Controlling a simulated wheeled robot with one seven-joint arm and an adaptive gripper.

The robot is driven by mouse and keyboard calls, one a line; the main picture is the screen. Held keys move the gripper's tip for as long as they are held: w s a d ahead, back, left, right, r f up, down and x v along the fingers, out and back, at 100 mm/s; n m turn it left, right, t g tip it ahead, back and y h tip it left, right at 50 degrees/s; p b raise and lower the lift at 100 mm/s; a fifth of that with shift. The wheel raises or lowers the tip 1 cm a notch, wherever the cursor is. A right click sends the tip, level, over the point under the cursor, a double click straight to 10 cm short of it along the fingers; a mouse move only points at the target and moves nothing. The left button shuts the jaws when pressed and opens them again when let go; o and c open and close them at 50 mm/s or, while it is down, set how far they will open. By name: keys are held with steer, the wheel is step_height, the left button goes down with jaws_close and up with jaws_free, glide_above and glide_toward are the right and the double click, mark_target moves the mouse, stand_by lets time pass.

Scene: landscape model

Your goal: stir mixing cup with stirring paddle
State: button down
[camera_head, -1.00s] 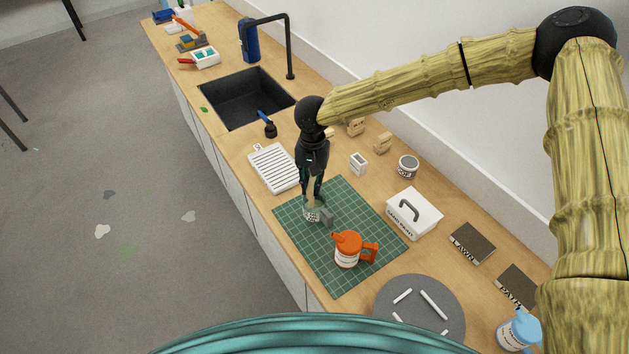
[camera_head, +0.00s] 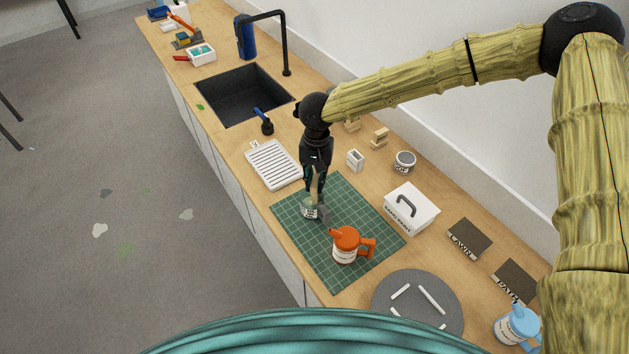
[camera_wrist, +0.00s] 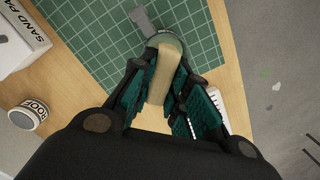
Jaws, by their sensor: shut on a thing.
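The mixing cup (camera_head: 309,211), small and clear with a printed label, stands on the green cutting mat (camera_head: 290,232). In the wrist view its rounded greenish rim (camera_wrist: 174,40) shows just beyond the fingertips. My gripper (camera_head: 314,190) points down above the cup and is shut on the stirring paddle (camera_head: 317,183), a flat tan wooden stick. In the wrist view the paddle (camera_wrist: 162,76) lies between the teal fingers of my gripper (camera_wrist: 161,70), its far end at the cup. How deep the paddle reaches inside the cup is hidden.
A grey piece (camera_head: 325,215) sits right beside the cup. An orange pitcher (camera_head: 347,245) stands on the mat in front. A white sand paint box (camera_head: 410,209) is to the right, a white ribbed tray (camera_head: 272,165) behind left. The mat's front left is clear.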

steer(key=shift+w+a+r, duration=0.1)
steer(key=shift+w+a, duration=0.05)
steer(key=shift+a, duration=0.7)
steer(key=shift+d, duration=0.1)
steer(key=shift+s+d+r, duration=0.15)
steer(key=shift+s+d, duration=0.05)
steer(key=shift+d, duration=0.15)
steer(key=shift+r, duration=4.4)
